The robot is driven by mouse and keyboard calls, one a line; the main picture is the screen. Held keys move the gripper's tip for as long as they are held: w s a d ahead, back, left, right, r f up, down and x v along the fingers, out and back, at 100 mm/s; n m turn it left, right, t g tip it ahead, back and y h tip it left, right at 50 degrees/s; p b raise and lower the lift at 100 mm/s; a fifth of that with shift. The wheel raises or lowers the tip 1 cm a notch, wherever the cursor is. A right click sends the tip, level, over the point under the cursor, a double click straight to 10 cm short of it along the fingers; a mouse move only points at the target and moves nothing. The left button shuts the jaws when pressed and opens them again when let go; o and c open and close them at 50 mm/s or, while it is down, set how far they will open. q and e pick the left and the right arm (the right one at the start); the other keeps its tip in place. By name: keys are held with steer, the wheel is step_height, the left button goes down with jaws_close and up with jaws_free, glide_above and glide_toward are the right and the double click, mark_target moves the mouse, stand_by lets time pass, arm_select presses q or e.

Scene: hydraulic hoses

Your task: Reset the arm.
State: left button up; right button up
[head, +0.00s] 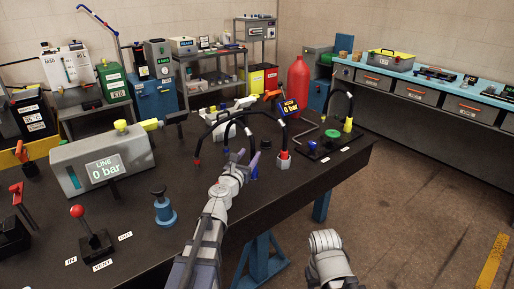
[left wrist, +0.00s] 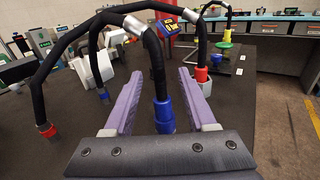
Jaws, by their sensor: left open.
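My left gripper (head: 243,165) is over the dark bench, and it also shows in the left wrist view (left wrist: 162,98). Its two purple fingers are spread apart. A black hose with a blue end (left wrist: 164,113) stands upright in the gap seen between the fingers; I cannot tell whether they touch it. Its other blue end (left wrist: 103,95) shows to the left. A second black hose arches from a red end (head: 197,163) to a red end in a pale fitting (head: 283,164). Part of my right arm (head: 328,262) shows at the bottom; its gripper is outside the frame.
A LINE gauge box reading 0 bar (head: 105,165), a red-knobbed lever (head: 94,240) and a blue plunger (head: 164,208) stand on the left of the bench. A red bottle (head: 298,85) and a yellow-ended hose (head: 348,125) stand farther back. Floor is clear at right.

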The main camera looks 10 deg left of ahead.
arm_select(q)
steer(key=s+d+f+m+g+h, duration=0.1)
steer(key=d+m, duration=0.1)
steer(key=m, duration=0.1)
steer(key=s+d+f+m+g+h, duration=0.1)
steer(key=d+m+h, duration=0.1)
steer(key=d+m, duration=0.1)
steer(key=s+d+f+m+g+h, duration=0.1)
steer(key=d+f+m, duration=0.1)
steer(key=m, duration=0.3)
steer(key=shift+s+d, duration=0.1)
steer(key=shift+d, duration=0.65)
steer(key=s+d+f+m+g, duration=0.4)
steer(key=s+f+m+g, duration=0.5)
steer(key=s+f+m, duration=0.55)
steer(key=s+a+f+m+g+y, duration=0.3)
steer(key=s+a+m+g+y, duration=0.3)
steer(key=m, duration=0.3)
steer(key=s+d+r+m+y+p, duration=0.1)
steer(key=s+d+r+m+p, duration=0.3)
steer(key=s+d+r+p, duration=0.3)
steer(key=d+r+p, duration=0.3)
steer(key=p, duration=0.1)
steer(key=shift+s+d+r, duration=0.2)
steer(key=shift+d+r, duration=0.05)
steer(key=shift+r, duration=0.15)
